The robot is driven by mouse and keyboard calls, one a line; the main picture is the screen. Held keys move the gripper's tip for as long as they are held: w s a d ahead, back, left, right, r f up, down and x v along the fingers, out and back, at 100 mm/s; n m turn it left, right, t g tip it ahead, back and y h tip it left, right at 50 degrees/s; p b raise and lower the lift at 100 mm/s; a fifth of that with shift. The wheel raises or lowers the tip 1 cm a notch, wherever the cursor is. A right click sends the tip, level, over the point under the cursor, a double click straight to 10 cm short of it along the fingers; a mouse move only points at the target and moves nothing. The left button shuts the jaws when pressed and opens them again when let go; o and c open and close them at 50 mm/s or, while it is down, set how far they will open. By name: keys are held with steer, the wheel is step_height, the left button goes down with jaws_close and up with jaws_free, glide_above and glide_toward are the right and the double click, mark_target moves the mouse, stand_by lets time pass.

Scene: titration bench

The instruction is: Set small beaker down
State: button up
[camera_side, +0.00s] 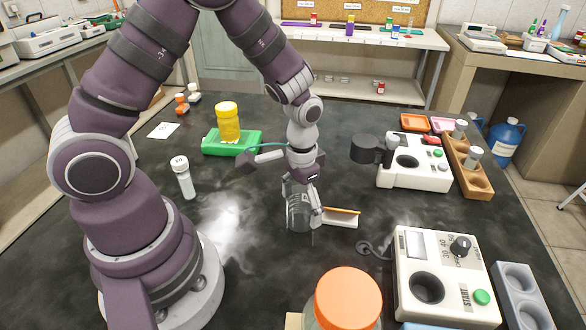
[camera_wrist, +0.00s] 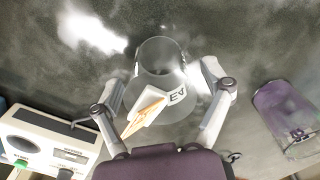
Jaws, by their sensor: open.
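A clear glass vessel, seemingly the small beaker (camera_side: 298,212), stands on the dark bench below my wrist in the side view. In the wrist view the glass (camera_wrist: 162,52) shows a round rim and lies between my spread fingers. My gripper (camera_side: 304,208) is open around the glass. In the wrist view its two fingers (camera_wrist: 165,95) are on either side, with the left and right tips apart. Whether either finger touches the glass is unclear. Part of the vessel is hidden by my fingers in the side view.
A white piece with a tan strip (camera_side: 341,217) is close right of the glass. A white START device (camera_side: 445,275) and orange-lidded jar (camera_side: 347,295) are in front. A green tray (camera_side: 215,148) and capped vial (camera_side: 186,182) are left. Bare bench lies between the vial and glass.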

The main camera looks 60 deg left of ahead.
step_height(320, 180, up, 12)
steer(key=f, duration=0.1)
steer(key=s+r+t, duration=0.5)
steer(key=s+r, duration=0.2)
steer(key=shift+r, duration=0.3)
steer(key=shift+o, duration=0.6)
steer(key=shift+s+t, duration=0.3)
steer(key=shift+s, duration=0.05)
